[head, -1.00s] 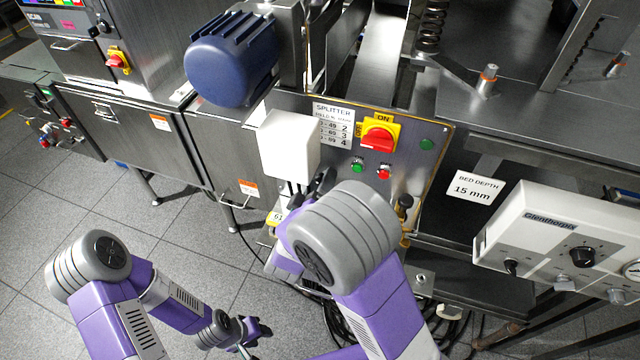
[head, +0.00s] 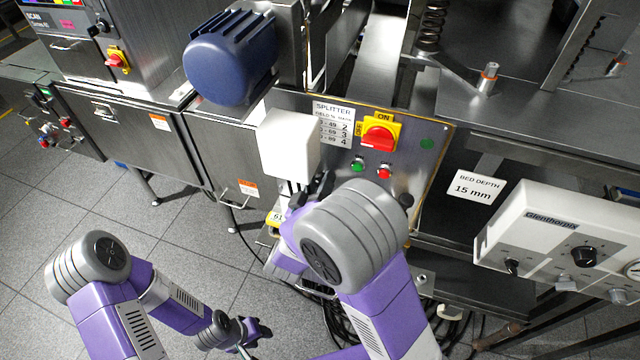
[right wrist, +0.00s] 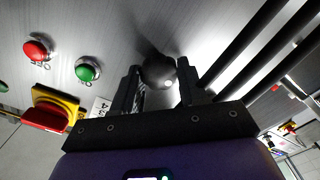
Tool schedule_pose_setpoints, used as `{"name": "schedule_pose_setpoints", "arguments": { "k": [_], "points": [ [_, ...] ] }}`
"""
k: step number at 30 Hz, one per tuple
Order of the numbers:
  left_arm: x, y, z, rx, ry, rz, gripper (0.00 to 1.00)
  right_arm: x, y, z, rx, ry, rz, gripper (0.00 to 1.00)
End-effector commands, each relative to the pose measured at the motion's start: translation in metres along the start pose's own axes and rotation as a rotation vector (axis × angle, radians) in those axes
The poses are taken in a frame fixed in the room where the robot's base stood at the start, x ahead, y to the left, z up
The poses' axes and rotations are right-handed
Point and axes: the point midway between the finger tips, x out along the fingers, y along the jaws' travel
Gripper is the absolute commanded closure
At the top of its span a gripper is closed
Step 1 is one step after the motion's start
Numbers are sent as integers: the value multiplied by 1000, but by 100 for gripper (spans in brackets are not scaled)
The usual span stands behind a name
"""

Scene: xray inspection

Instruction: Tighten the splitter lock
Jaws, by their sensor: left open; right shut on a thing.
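The splitter panel (head: 425,165) stands upright at the middle of the head view, with a "SPLITTER" label (head: 333,112). In the right wrist view my right gripper (right wrist: 160,85) is shut on a dark round knob (right wrist: 158,70) at the panel face, one finger on each side of it. In the head view my right gripper (head: 318,187) shows only partly at the panel's left part, below the white box; my own arm hides much of it. My left gripper (head: 256,332) is open and empty, low over the floor, far from the panel.
A red-and-yellow switch (head: 379,134), a green button (head: 357,165) and a red button (head: 384,172) sit close to the right gripper. A white box (head: 289,145) is just above it. A white control box (head: 560,240) juts out at right. Dark cables lie below.

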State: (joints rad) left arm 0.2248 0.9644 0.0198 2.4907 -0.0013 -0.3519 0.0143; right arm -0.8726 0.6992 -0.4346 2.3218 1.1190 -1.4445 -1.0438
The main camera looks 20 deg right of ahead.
Motion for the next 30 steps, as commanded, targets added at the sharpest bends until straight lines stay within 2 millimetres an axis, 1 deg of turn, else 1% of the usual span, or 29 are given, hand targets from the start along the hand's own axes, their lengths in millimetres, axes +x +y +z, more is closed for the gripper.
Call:
{"name": "schedule_pose_setpoints", "arguments": {
  "k": [14,23,30],
  "points": [
    [20,-8,-1,0,0,0,57,0,-1,2,455,-2,0,88],
    [38,-14,-2,0,0,0,57,0,0,3,741,-1,1,88],
    [57,-21,-2,0,0,0,57,0,0,4,969,-1,1,88]
  ]
}}
